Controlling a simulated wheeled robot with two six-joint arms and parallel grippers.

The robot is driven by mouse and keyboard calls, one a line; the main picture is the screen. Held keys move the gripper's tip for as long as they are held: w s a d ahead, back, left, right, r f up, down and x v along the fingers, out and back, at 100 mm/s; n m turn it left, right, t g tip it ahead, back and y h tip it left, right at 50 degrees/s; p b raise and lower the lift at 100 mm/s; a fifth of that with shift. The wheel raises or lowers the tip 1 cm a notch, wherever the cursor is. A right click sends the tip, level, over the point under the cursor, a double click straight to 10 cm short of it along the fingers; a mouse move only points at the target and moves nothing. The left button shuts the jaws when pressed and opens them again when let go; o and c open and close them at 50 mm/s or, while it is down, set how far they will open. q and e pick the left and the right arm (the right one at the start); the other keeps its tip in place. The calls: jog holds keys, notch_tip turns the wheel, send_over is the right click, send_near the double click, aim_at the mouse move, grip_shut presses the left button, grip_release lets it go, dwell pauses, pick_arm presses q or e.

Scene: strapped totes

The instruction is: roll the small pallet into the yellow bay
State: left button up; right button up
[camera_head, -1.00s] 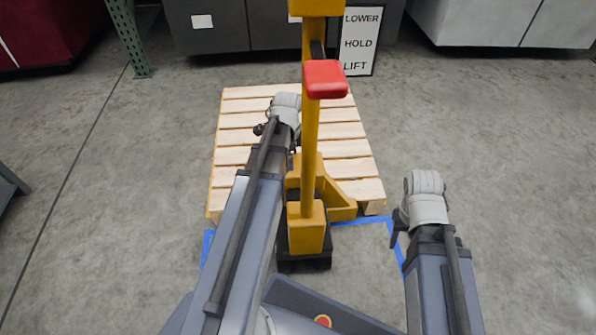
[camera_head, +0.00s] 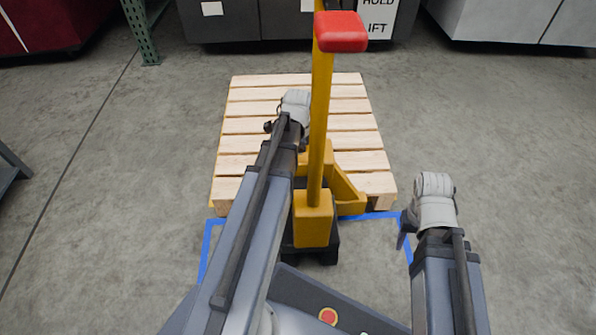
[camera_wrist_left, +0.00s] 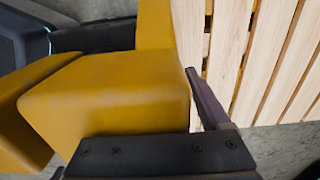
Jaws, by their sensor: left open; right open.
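The small wooden pallet (camera_head: 352,107) lies on the floor in the middle of the head view. A yellow pallet jack (camera_head: 312,222) stands at its near edge, with an upright yellow mast and a red block (camera_head: 340,31) high on it. My left gripper is over the pallet, left of the mast; its fingers are mostly hidden in the head view. In the left wrist view the open left gripper (camera_wrist_left: 140,130) is close to the yellow jack body; contact cannot be told. My right gripper (camera_head: 404,228) is open and empty, right of the jack. I cannot make out a yellow bay.
Blue tape (camera_head: 376,215) marks the floor at the pallet's near edge. Dark cabinets (camera_head: 285,22), a partly cropped sign (camera_head: 378,20), and a green rack post (camera_head: 140,30) stand at the back. Floor is clear left and right of the pallet.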

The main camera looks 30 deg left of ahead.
pick_arm(q)
notch_tip(320, 180, down, 2)
jog(key=shift+f+b, duration=0.2)
jog(key=shift+b, duration=0.5)
grip_shut()
dwell(0.9)
